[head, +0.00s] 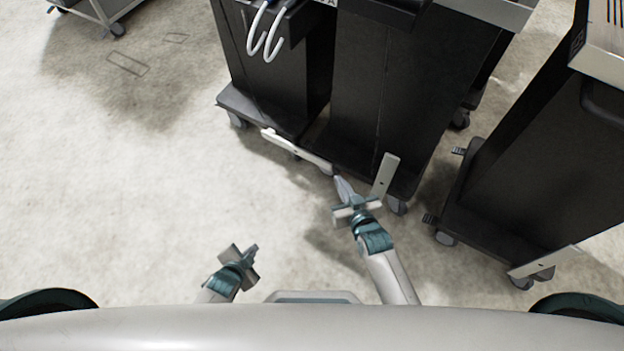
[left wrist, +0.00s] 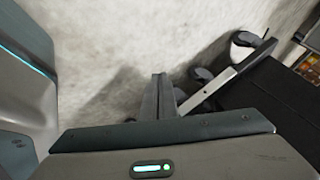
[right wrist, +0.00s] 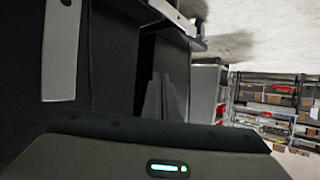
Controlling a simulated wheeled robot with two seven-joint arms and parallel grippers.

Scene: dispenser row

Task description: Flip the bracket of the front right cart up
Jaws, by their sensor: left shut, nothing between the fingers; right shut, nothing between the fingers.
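Dark carts stand ahead in the head view. The middle cart (head: 400,85) has a light bracket (head: 384,175) at its lower front right, tilted upward; a light plate, likely this bracket, shows at the left of the right wrist view (right wrist: 61,50). Another light bracket (head: 297,151) lies low along the front of the left cart (head: 275,85). My right gripper (head: 338,182) is shut and empty, between these brackets near the cart's base; contact cannot be told. My left gripper (head: 254,249) is shut and empty, low over the floor, apart from the carts.
Another dark cart (head: 555,150) stands at the right, with a low light bracket (head: 544,262) at its front and a narrow floor gap beside it. White hoses (head: 265,35) hang on the left cart. Open floor lies at the left. Stocked shelves (right wrist: 275,100) show in the right wrist view.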

